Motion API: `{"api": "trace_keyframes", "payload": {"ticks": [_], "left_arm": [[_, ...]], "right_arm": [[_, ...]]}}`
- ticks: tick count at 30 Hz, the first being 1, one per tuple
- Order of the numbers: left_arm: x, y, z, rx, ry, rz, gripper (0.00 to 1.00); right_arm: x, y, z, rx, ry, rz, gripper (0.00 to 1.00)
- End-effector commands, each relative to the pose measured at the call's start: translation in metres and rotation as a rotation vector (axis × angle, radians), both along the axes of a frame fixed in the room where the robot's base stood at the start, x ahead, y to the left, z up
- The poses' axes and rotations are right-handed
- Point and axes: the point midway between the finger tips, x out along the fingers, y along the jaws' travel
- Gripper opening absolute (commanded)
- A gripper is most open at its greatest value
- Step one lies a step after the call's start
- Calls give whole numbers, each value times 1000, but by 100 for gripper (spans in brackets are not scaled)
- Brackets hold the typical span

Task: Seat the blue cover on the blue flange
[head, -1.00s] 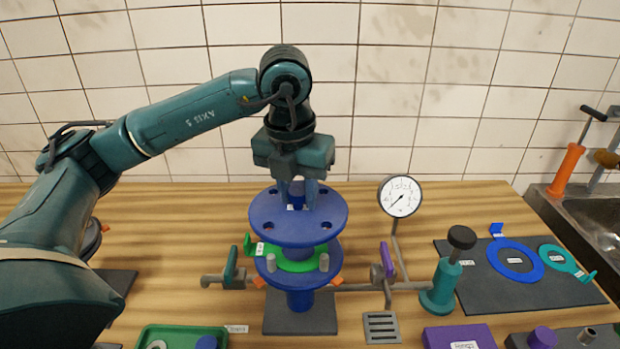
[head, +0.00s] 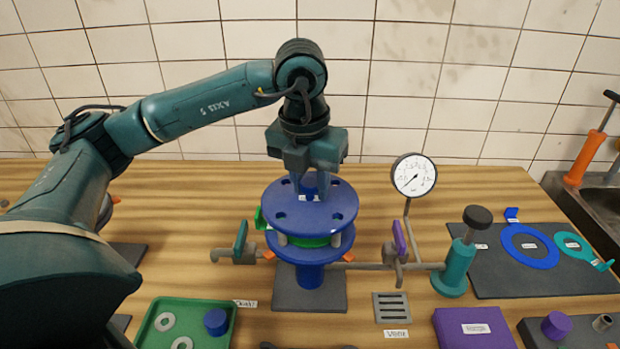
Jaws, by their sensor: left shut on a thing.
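The blue cover (head: 335,217), a round plate with holes and a central knob, is level just above the blue flange (head: 310,255). My left gripper (head: 309,190) points down over it and is shut on the cover's knob. A green ring with a tab (head: 261,218) lies between cover and flange, mostly hidden. Two grey pins (head: 348,237) stand up from the flange near the cover's underside. I cannot tell whether the cover touches the ring or the pin tops. My right gripper is not in view.
A pressure gauge (head: 414,175) stands close right of the flange, with purple (head: 399,240) and green (head: 240,241) valve handles on either side. A teal hand pump (head: 458,265) is farther right. A green tray (head: 160,300) with washers and a blue cap is front left. A dark mat (head: 500,280) holds blue and teal rings.

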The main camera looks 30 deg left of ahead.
Motion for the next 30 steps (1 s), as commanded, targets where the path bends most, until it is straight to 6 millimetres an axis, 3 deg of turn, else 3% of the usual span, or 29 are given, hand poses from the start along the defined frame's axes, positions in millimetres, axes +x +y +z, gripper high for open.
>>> {"api": "trace_keyframes", "payload": {"ticks": [30], "left_arm": [[0, 0, -40, -1, -2, 1, 0]], "right_arm": [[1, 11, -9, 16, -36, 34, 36]]}}
